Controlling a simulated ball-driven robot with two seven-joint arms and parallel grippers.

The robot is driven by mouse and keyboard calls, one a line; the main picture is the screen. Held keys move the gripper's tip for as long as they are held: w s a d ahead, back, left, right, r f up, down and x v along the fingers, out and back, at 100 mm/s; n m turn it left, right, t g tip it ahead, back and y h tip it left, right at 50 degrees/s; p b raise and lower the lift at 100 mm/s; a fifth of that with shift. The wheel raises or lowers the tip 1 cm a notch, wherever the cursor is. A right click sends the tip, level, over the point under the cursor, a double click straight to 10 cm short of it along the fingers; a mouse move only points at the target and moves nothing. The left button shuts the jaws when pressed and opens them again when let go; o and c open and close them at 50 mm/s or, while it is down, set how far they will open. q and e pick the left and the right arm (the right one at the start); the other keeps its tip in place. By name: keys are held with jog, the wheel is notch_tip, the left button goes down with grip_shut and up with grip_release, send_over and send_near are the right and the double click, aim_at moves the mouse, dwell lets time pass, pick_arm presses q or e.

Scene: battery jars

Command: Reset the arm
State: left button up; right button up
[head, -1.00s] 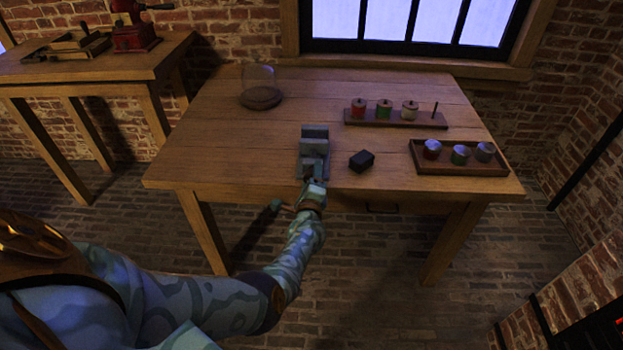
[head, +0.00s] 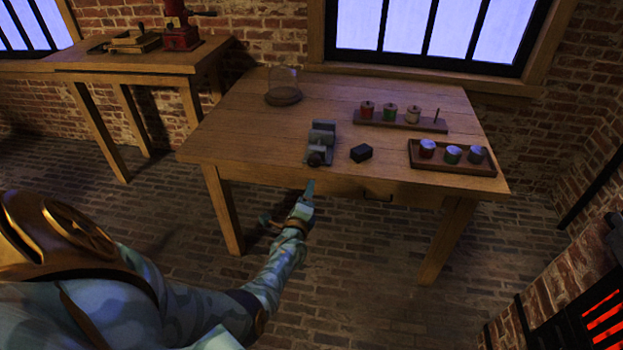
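My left arm comes in from the lower left, and its gripper (head: 289,206) hangs in front of the table's near edge, over the brick floor. Its two fingers look spread apart, with nothing visible between them. A grey vise-like device (head: 321,140) with a dark round knob stands on the table (head: 240,145) just beyond the gripper, apart from it. A small black block (head: 361,153) lies right of the device. My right gripper is out of view.
A wooden rack (head: 398,122) holds red, green and pale spools and a bare peg. A tray (head: 452,167) holds three jars. A glass dome (head: 283,83) stands back left. A side table (head: 150,62) carries a red machine (head: 180,34). Floor before the table is clear.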

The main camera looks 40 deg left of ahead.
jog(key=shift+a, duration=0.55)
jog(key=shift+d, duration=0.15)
